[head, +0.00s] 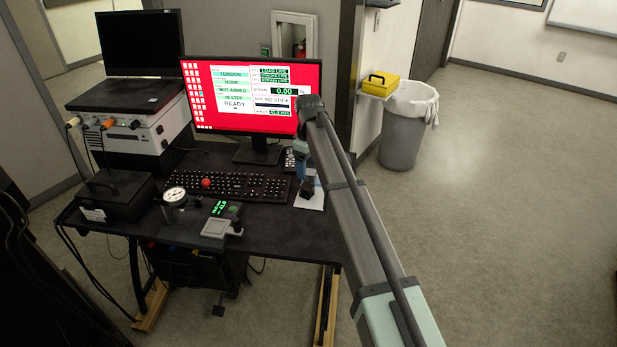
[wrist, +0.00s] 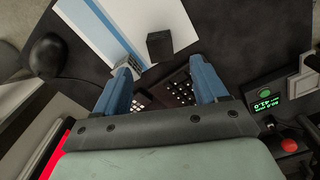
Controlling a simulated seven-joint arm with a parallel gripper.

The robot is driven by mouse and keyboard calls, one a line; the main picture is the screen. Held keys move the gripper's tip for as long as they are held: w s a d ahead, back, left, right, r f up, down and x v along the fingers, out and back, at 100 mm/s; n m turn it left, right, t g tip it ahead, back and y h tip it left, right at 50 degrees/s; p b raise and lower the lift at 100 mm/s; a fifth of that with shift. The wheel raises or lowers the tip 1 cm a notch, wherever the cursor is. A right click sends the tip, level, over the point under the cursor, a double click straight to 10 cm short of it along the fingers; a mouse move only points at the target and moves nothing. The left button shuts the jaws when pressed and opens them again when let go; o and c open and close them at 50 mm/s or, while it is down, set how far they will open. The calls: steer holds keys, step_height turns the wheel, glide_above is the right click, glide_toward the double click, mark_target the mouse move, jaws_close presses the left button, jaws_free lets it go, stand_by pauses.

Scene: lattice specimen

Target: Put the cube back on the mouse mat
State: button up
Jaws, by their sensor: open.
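The mouse mat, white with blue bands (wrist: 105,28), lies on the dark desk and shows partly in the head view (head: 312,202). A dark cube (wrist: 159,46) shows against the mat close to its edge in the wrist view. I cannot tell whether it rests flat on the mat. My gripper (wrist: 161,67) is open, its two blue fingers apart, with the cube just beyond the gap between the tips. In the head view my arm hides part of the mat.
A black mouse (wrist: 47,55) lies left of the mat in the wrist view. The keyboard (head: 225,186) and the monitor (head: 250,95) are close by. A red knob (head: 206,183), a dial gauge (head: 174,195) and a small green-lit display (head: 222,209) stand further left on the desk.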

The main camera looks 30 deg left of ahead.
steer(key=shift+r, duration=1.5)
steer(key=shift+f, duration=0.1)
